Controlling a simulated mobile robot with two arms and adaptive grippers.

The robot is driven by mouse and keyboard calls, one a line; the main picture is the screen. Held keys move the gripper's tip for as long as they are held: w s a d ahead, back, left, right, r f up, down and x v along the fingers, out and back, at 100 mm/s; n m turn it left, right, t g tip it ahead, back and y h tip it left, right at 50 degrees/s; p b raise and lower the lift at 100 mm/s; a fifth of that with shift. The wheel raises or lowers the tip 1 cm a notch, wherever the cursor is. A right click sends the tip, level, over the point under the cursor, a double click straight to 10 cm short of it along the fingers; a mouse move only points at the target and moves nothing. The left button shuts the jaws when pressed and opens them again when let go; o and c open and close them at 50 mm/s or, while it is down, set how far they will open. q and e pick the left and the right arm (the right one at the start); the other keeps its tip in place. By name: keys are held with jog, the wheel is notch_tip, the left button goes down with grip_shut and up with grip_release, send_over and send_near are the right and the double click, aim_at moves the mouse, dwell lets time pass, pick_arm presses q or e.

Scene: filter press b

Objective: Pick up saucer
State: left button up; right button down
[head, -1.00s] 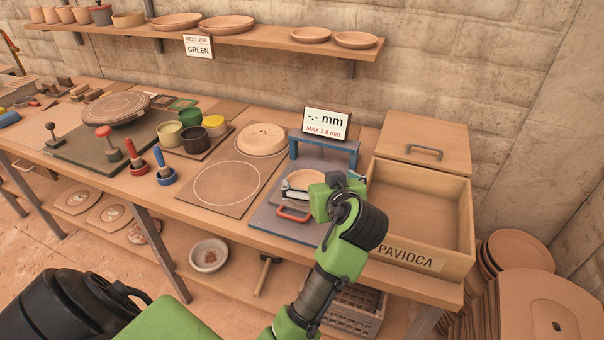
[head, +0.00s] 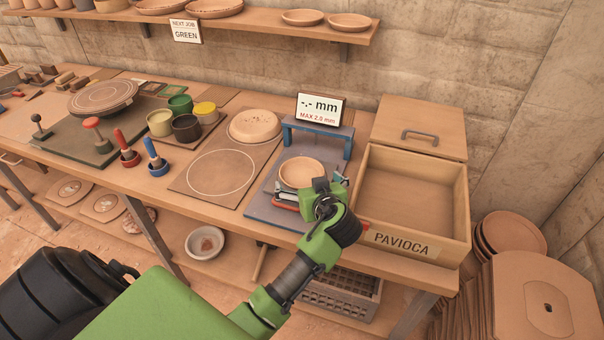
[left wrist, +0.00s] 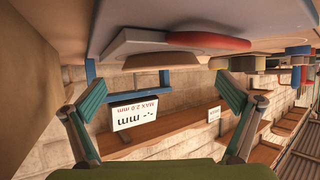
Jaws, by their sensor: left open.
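In the left wrist view, which is upside down, the two fingers (left wrist: 163,92) are spread wide. A tan rim (left wrist: 172,66), likely the saucer, shows between and beyond them, beside a red handle (left wrist: 220,43). The gripper's nearness hides part of the press front. I cannot tell whether a finger touches the saucer. My right gripper is not in view.
The open PAVIOCA wooden box (head: 415,205) stands close on the right. A display (head: 320,108) reading "-.- mm" tops the press. A board with a white circle (head: 222,178) and a tan disc (head: 255,126) lie left. Paint pots (head: 185,127) stand farther left.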

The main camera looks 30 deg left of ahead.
aim_at(301, 172)
pick_arm(q)
jog(key=x, duration=0.4)
jog(key=shift+w+a+f, duration=0.1)
jog(key=shift+a, duration=0.1)
jog(key=c, duration=0.9)
jog(key=shift+r, duration=0.2)
